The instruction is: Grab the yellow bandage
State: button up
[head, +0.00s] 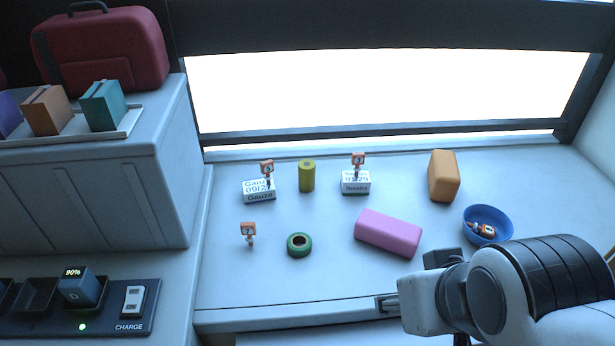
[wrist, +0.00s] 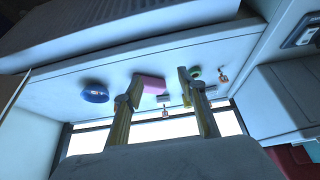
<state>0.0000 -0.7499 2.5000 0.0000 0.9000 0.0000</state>
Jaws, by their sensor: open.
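The yellow bandage (head: 307,176) is a small upright roll at the back of the counter in the head view, between two white boxes. It stands free. My gripper (wrist: 159,78) is open and empty in the wrist view, its two fingers apart above the counter. In the head view only my wrist shows, at the lower right, well in front and to the right of the bandage; the fingers are out of sight there. In the wrist view I cannot make out the bandage clearly; a finger may cover it.
A pink block (head: 388,233), a green tape ring (head: 299,244), an orange block (head: 444,176) and a blue bowl (head: 502,219) lie on the counter (head: 260,290). The Gauze box (head: 259,191) and Swabs box (head: 356,183) flank the bandage, with small orange tags. Clear counter lies before the bandage.

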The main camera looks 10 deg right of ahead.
dwell(0.3)
jog(key=o, duration=0.4)
jog(key=shift+f, duration=0.1)
